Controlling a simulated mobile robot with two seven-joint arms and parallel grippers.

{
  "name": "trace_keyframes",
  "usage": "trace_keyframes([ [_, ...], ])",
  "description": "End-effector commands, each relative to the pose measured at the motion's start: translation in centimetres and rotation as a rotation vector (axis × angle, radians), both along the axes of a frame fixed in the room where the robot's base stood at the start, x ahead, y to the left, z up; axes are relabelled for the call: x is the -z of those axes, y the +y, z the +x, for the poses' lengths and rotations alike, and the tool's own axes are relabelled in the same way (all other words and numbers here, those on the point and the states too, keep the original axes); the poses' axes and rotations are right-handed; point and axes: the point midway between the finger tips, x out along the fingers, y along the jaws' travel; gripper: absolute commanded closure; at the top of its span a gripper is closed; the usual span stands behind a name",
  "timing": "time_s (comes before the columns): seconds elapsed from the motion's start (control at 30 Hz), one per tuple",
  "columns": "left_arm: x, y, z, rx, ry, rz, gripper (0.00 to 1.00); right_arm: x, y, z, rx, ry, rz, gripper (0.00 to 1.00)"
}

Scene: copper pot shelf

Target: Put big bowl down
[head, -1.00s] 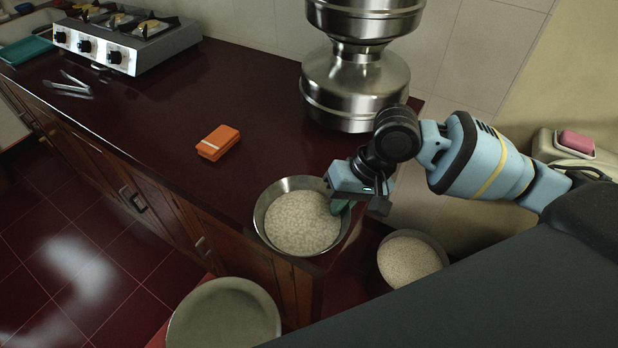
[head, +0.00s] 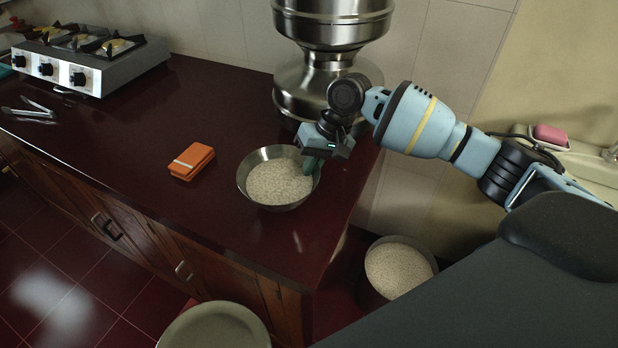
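The big metal bowl (head: 252,193), filled with pale grain, is over the dark red counter near its right end. It looks upright and close to the countertop; I cannot tell whether it touches. My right gripper (head: 313,165) is at the bowl's right rim, its greenish fingertips closed over the rim. The lower part of the fingers is partly hidden by the rim and grain. My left gripper is not in view.
A large steel container (head: 327,80) stands just behind my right gripper. An orange box (head: 192,161) lies left of the bowl. A stove (head: 90,62) and tongs (head: 28,112) are further left. A grain-filled container (head: 398,270) and a pale round lid (head: 214,328) are below the counter.

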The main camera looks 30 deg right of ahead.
Motion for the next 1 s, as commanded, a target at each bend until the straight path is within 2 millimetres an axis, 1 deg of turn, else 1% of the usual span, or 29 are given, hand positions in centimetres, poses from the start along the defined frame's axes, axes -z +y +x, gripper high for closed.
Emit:
trace_keyframes([
  [0.1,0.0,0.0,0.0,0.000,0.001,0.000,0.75,0.0,0.0,0.3,0.000,-0.001,0.001,1.00],
  [0.2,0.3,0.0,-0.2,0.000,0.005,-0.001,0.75,0.1,-0.3,1.0,0.002,0.000,0.001,1.00],
  [0.3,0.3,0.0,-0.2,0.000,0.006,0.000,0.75,1.9,-0.3,0.7,0.001,0.003,-0.001,1.00],
  [0.43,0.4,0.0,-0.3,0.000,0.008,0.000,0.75,3.4,-0.3,0.8,0.002,-0.001,0.000,1.00],
  [0.83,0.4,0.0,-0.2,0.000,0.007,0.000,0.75,3.8,-0.3,0.8,0.001,-0.003,0.001,1.00],
  [1.0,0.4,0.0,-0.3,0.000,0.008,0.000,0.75,3.8,-0.3,0.8,0.001,-0.003,0.000,0.78],
])
